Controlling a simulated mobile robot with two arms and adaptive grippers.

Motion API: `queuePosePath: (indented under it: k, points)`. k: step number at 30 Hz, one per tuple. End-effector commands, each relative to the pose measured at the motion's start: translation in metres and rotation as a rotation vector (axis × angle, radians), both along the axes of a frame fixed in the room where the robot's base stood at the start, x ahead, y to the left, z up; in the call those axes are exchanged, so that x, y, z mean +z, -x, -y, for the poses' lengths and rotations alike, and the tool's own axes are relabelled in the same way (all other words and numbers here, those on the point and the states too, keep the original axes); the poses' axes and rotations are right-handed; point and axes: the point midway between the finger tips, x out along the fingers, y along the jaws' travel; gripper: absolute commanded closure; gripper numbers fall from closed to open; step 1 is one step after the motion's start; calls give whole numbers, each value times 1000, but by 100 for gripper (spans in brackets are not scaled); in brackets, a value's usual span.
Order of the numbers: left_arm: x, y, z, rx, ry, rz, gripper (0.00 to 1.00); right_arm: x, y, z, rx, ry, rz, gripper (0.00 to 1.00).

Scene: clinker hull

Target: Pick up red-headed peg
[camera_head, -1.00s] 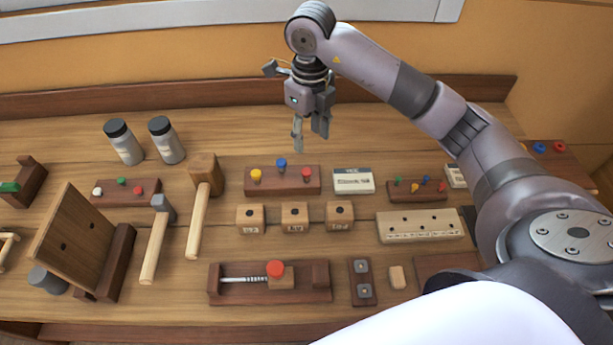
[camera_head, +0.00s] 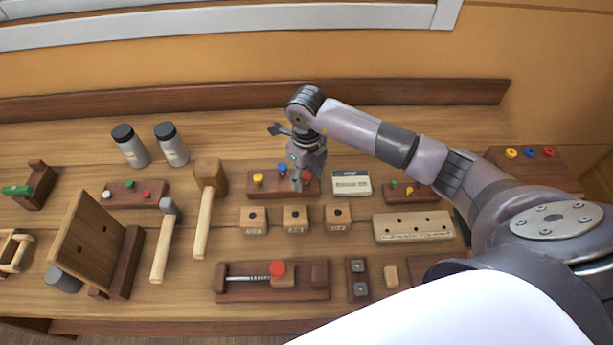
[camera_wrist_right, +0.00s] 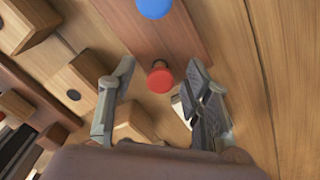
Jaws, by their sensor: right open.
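The red-headed peg (camera_wrist_right: 160,78) stands in the wooden rack (camera_wrist_right: 150,36), beside the blue-headed peg (camera_wrist_right: 155,5). In the head view the rack (camera_head: 270,189) also bears a yellow-headed peg (camera_head: 258,179), and the red head (camera_head: 307,176) is partly hidden by my right gripper. My right gripper (camera_head: 303,180) is open and empty, reaching down over the rack's right end. In the right wrist view its two fingers lie on either side of the red head, with gaps between. My left gripper is not in view.
Wooden blocks with holes (camera_head: 295,219) sit in front of the rack. A labelled box (camera_head: 351,184) stands just right of it, and a mallet (camera_head: 206,200) lies to the left. Bare bench lies behind the rack.

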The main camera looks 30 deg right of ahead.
Motion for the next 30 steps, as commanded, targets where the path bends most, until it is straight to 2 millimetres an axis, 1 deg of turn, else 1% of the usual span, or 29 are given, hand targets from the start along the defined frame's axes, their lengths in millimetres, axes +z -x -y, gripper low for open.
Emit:
queuePosePath:
  k: [5, 21, 30]
  points:
    - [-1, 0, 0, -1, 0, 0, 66, 0, 0, 0, 0, 0, 1, 56]
    - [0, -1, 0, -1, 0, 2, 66, 0, 0, 0, 0, 0, 1, 91]
    - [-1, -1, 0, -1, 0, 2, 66, 2, -1, 0, 0, -1, 2, 91]
